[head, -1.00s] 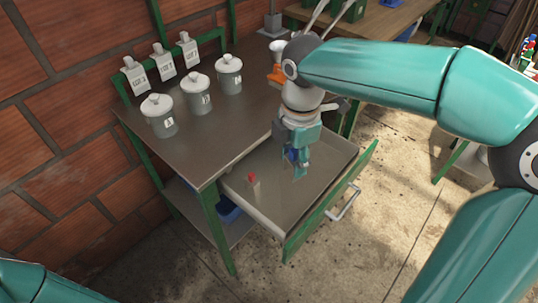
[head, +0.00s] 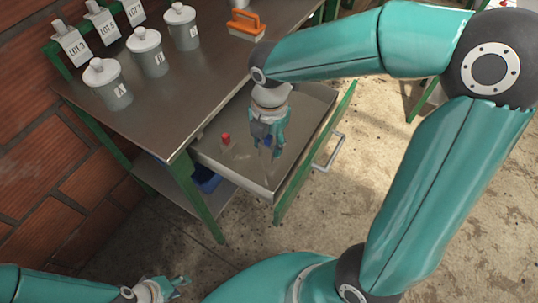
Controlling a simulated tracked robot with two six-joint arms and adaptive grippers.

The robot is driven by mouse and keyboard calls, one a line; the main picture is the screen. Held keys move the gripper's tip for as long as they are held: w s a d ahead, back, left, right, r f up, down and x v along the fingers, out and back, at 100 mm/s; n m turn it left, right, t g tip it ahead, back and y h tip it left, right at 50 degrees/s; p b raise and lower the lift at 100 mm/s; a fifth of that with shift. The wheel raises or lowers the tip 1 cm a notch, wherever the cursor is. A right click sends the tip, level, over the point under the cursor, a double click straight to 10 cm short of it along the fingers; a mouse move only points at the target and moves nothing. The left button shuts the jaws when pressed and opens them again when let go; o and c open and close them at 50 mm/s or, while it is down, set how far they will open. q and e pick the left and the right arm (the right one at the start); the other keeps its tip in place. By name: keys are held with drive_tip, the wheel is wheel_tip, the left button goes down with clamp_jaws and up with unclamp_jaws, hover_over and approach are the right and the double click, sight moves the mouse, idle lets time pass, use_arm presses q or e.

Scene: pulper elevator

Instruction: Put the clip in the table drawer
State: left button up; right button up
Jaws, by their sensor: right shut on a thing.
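The table drawer (head: 311,108) is pulled out from the metal table, with its green front and grey handle facing right. My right gripper (head: 266,150) points down inside the drawer area and is shut on a small blue thing, apparently the clip (head: 265,141), mostly hidden by the fingers. I cannot tell whether the clip touches the drawer floor. A small red-topped object (head: 226,140) is in the drawer, left of the gripper. My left gripper (head: 178,286) is at the lower left, over the floor and away from the table; its finger opening is unclear.
The metal table (head: 185,88) carries several lidded grey jars (head: 148,52), labelled lot holders (head: 72,45) and an orange-handled tool (head: 246,25). A blue container (head: 206,183) sits on the lower shelf. The concrete floor right of the drawer is clear.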

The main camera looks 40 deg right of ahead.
drive_tip(key=shift+f+b, duration=0.55)
drive_tip(key=shift+f, duration=2.1)
drive_tip(key=shift+f, duration=0.1)
drive_tip(key=o, duration=1)
drive_tip(key=shift+o, duration=0.2)
wheel_tip(320, 180, up, 12)
drive_tip(key=p, duration=0.2)
drive_tip(key=shift+p, duration=0.4)
drive_tip(key=shift+s, duration=0.15)
